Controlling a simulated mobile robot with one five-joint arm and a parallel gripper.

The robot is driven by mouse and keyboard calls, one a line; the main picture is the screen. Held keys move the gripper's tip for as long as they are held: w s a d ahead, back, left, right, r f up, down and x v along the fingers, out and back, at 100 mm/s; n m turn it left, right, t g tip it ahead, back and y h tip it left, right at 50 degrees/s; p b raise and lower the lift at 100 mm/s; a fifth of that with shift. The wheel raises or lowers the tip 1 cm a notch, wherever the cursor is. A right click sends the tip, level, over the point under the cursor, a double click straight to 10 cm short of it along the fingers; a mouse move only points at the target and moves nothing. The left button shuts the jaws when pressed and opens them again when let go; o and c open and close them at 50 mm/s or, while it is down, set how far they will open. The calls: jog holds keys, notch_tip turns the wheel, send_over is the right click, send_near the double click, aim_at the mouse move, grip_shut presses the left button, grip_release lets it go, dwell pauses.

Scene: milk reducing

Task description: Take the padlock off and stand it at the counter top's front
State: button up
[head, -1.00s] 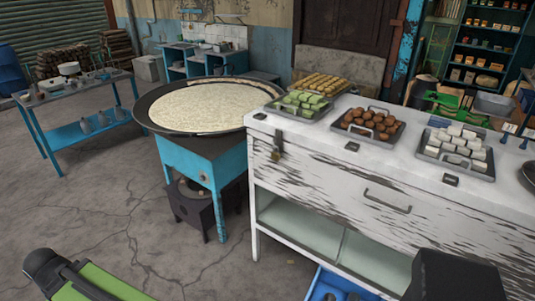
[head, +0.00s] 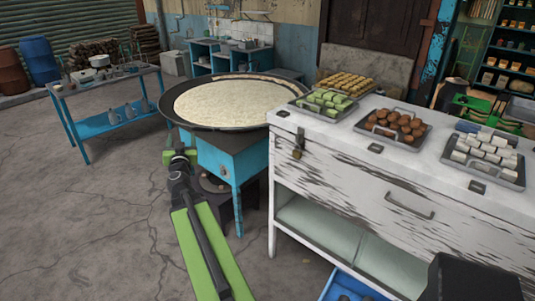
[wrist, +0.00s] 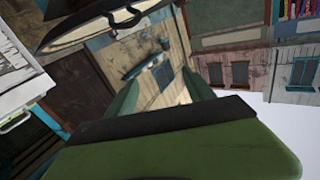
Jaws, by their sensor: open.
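The small brass-coloured padlock (head: 298,152) hangs from a dark latch at the upper left of the white counter's (head: 335,163) front. It is too small to tell whether its shackle is open. The counter top (head: 345,133) has a bare strip along its front edge. My gripper (head: 180,154) is left of the padlock and well apart from it, before the big pan. In the wrist view my gripper's (wrist: 162,90) two greenish fingers stand apart with nothing between them. The padlock cannot be made out in that view.
Trays of green sweets (head: 322,103), brown balls (head: 395,127) and white cubes (head: 485,157) stand on the counter. A wide pan (head: 240,100) on a blue stand (head: 235,165) is left of the counter. A blue crate (head: 350,287) lies below.

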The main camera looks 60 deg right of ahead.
jog(key=s+d+f+m+g+h, duration=0.1)
jog(key=s+d+m+g+h, duration=0.25)
jog(key=s+d+g, duration=0.4)
jog(key=m+g+y, duration=0.4)
jog(key=m+g, duration=0.2)
jog(key=g, duration=0.2)
send_near(296, 152)
jog(key=shift+h, duration=0.25)
jog(key=b+x, duration=0.3)
jog(key=x, duration=0.1)
jog(key=shift+s+f+b, duration=0.25)
jog(key=shift+b, duration=0.1)
jog(key=x, duration=0.1)
jog(key=b+x, duration=0.1)
jog(key=x, duration=0.1)
jog(key=b+x, duration=0.1)
jog(key=x, duration=0.1)
jog(key=shift+w+d+f, duration=0.1)
jog(key=shift+w+f, duration=0.15)
jog(key=shift+s+d, duration=0.1)
jog(key=shift+d, duration=0.1)
jog(key=shift+a+r, duration=0.1)
grip_shut()
